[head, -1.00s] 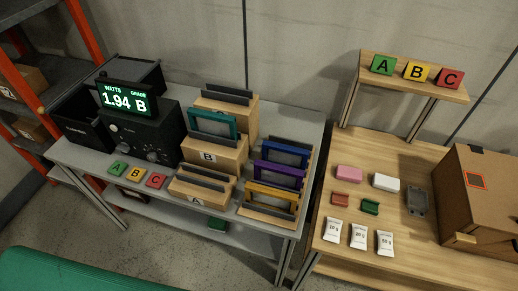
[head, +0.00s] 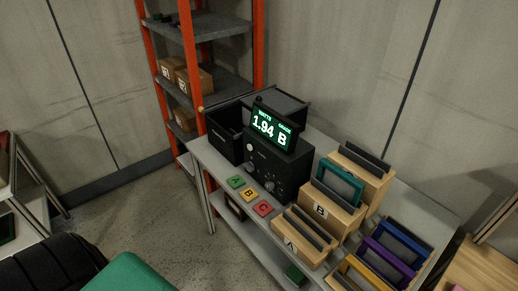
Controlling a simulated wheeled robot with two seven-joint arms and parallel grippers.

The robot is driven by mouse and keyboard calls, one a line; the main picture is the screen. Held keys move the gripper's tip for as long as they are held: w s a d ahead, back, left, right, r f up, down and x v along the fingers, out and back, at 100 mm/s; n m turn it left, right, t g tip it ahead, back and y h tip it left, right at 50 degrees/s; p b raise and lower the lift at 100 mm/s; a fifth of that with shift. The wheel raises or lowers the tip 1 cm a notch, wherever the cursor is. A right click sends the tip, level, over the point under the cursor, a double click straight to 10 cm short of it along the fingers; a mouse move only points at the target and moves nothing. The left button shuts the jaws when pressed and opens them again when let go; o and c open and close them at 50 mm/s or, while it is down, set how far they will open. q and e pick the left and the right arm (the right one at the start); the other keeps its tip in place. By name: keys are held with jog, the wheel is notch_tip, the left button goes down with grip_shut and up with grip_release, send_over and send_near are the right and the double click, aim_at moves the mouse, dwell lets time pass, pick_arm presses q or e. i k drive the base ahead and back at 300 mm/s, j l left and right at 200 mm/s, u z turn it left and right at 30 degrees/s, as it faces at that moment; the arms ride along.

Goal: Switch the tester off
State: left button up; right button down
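The tester (head: 278,165) is a black box with knobs on its front, standing on the grey table. Its display (head: 271,130) on top is lit green and reads WATTS 1.94 and GRADE B. The knobs (head: 268,185) are too small for me to read their settings. Neither of my grippers is in the head view.
A grey table (head: 214,161) carries the tester, black bins (head: 226,134), A, B and C tiles (head: 249,196), and wooden stands (head: 329,213) with coloured frames. An orange-post shelf (head: 190,60) stands behind. The floor (head: 160,215) in front is clear. A green surface (head: 130,275) shows at the bottom.

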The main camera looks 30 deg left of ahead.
aim_at(249, 167)
jog(key=u, duration=0.9)
